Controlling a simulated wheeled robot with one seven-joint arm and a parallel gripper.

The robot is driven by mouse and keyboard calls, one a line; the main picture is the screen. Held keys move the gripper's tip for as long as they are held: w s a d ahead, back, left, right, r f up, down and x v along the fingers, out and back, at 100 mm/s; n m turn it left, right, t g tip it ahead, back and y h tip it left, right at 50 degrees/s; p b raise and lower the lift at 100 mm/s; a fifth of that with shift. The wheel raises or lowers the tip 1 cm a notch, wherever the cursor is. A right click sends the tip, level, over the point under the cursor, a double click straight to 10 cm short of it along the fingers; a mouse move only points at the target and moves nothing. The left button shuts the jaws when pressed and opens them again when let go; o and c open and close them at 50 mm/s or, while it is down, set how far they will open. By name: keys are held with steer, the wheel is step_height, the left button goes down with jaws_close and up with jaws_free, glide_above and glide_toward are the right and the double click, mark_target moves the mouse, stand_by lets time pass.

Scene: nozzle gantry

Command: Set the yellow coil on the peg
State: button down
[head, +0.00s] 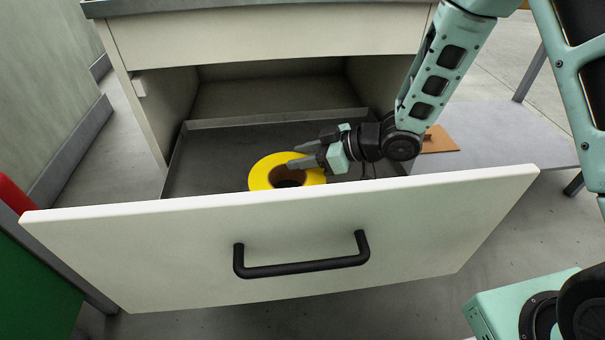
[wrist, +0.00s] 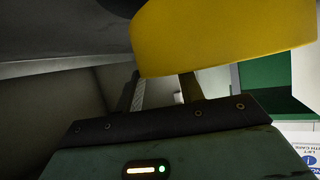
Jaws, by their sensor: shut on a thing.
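The yellow coil (head: 262,174), a thick ring with a brown inner core, is in the open drawer (head: 290,225), partly hidden by the drawer front. My gripper (head: 301,156) reaches in from the right and is shut on the coil's wall at its right side. In the wrist view the coil (wrist: 220,32) fills the upper right, in front of the finger ends. I cannot tell whether the coil touches the drawer floor. No peg can be made out clearly in either view.
The white drawer front with its black handle (head: 302,266) stands between me and the coil. The cabinet top (head: 260,30) overhangs the drawer's back. A low grey table (head: 500,145) with a brown board (head: 438,141) is at right. A green and red object (head: 35,280) is at left.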

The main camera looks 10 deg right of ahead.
steer(key=shift+f+b, duration=0.75)
steer(key=shift+f, duration=1.1)
steer(key=shift+f, duration=0.1)
steer(key=c, duration=0.9)
jaws_free()
steer(key=shift+d+r, duration=0.2)
steer(key=shift+r, duration=0.05)
steer(key=p+v, duration=0.4)
steer(key=v, duration=0.7)
steer(key=shift+s+d+p, duration=0.2)
steer(key=shift+p, duration=0.2)
